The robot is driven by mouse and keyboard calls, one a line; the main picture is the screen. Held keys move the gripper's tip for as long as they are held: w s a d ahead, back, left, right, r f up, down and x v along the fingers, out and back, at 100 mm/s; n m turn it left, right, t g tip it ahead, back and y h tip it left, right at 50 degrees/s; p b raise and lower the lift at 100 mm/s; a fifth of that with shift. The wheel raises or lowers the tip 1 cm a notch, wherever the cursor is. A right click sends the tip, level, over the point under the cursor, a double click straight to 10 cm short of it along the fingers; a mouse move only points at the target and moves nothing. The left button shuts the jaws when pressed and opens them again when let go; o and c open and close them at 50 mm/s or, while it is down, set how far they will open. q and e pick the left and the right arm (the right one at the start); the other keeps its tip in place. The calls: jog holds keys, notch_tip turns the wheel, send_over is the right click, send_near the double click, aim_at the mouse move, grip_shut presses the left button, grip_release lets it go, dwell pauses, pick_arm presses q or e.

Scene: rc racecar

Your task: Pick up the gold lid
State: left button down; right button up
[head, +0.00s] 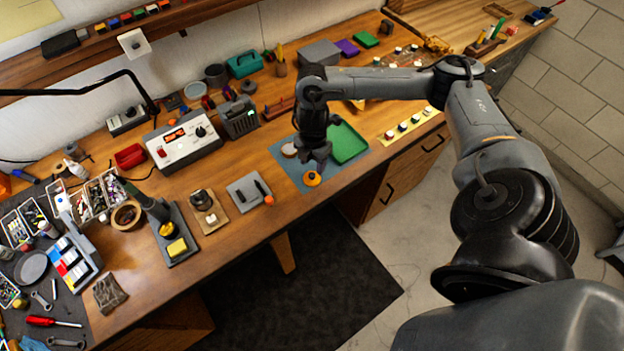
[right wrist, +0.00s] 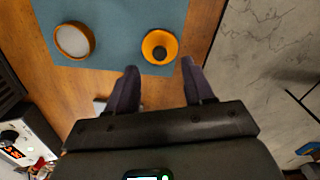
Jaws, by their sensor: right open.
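The gold lid (head: 312,179), a small round orange-gold piece with a dark centre, lies on a blue-grey mat (head: 292,171) near the bench's front edge. In the right wrist view the lid (right wrist: 160,47) shows just beyond my fingertips, lined up with the gap between them. My right gripper (right wrist: 159,66) is open and empty, pointing down above the mat. In the head view my right gripper (head: 318,163) is right by the lid, partly over the mat. My left gripper is not in view.
A round pale-topped piece with a brown rim (right wrist: 73,41) lies on the same mat. A green tray (head: 347,143) is right of my gripper. A grey pad with a dark tool (head: 249,191) lies to the left. The bench's front edge is close to the lid.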

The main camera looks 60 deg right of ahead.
aim_at(312, 174)
jog(key=shift+f, duration=1.05)
jog(key=shift+a+f, duration=0.1)
jog(key=shift+f, duration=1.75)
grip_shut()
